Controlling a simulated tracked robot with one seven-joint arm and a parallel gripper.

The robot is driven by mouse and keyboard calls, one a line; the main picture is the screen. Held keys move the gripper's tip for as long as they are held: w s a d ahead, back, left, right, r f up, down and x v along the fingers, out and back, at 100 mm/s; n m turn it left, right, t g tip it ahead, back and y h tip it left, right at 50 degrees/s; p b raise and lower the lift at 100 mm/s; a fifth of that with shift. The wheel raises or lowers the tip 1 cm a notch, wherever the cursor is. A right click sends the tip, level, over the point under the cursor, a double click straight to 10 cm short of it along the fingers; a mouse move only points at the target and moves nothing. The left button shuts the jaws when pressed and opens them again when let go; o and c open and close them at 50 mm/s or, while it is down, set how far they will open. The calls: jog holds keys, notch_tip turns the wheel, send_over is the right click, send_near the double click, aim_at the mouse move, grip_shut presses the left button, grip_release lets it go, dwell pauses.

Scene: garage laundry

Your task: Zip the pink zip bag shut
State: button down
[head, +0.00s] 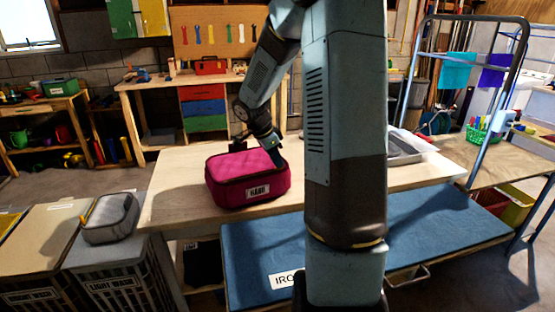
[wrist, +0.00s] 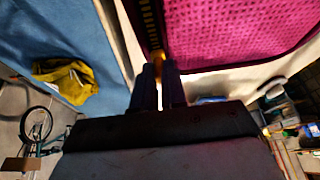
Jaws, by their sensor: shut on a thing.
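The pink zip bag (head: 230,193) lies on the pale wooden table, with a white label on its front. Its top panel looks flat, and a dark seam runs around the upper edge. In the wrist view the pink fabric (wrist: 235,30) fills the upper right, beside a dark zip strip with yellowish teeth (wrist: 149,25). My gripper (head: 279,162) is at the bag's right upper edge. In the wrist view its two fingers (wrist: 159,82) are close together on the small golden zip pull (wrist: 157,56). The far side of the zip is not clear.
The pale table (head: 180,165) has bare wood left of the bag. A blue ironing board (head: 430,222) is in front. A grey pouch (head: 110,218) lies on the laundry bins at left. A light tray (head: 408,147) stands on the table's right, partly behind my arm.

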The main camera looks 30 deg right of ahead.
jog(key=shift+s+d, duration=0.1)
jog(key=shift+d, duration=0.8)
jog(key=c, duration=1.2)
grip_release()
jog(key=shift+o, duration=0.2)
jog(key=v, duration=1.3)
jog(key=shift+a+r, duration=0.2)
jog(key=shift+r, duration=0.1)
